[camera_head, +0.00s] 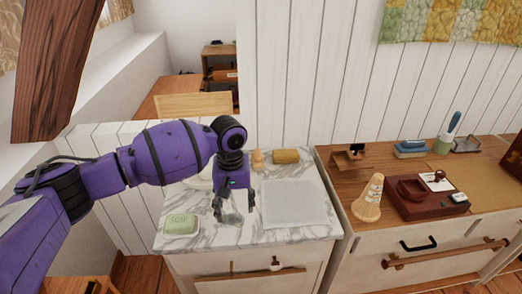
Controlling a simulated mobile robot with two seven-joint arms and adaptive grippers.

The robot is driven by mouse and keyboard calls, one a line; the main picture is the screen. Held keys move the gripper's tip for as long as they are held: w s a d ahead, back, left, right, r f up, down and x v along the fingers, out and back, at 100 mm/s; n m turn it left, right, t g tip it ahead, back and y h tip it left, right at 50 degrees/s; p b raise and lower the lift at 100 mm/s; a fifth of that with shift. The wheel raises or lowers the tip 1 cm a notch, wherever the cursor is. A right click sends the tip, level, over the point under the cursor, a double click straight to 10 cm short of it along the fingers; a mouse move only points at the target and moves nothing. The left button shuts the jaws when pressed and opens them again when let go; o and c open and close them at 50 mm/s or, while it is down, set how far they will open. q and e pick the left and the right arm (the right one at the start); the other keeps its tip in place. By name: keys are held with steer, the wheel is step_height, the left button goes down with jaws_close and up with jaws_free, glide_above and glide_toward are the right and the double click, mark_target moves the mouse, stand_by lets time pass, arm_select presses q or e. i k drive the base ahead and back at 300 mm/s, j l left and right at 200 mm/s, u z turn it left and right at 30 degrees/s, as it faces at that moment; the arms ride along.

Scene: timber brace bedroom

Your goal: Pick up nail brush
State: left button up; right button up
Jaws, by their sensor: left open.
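My left gripper (235,211) is open and points down over the marble top (270,235), its fingers apart. It is to the right of a green soap-like bar (181,225) with lettering on it. A tan, rounded block (286,156) lies at the back of the marble top, beyond the gripper. A blue-topped block with a pale underside (410,149) lies on the wooden dresser to the right. I cannot tell for sure which of these blocks is the nail brush. My right gripper does not show.
A pale grey cloth or mat (293,203) lies right of the gripper. A small wooden piece (258,160) stands at the back. The wooden dresser holds a tan cone (368,198) and a dark red box (425,197). A timber brace (52,62) slants down at upper left.

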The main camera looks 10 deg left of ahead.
mark_target(257, 157)
steer(key=i, duration=1.1)
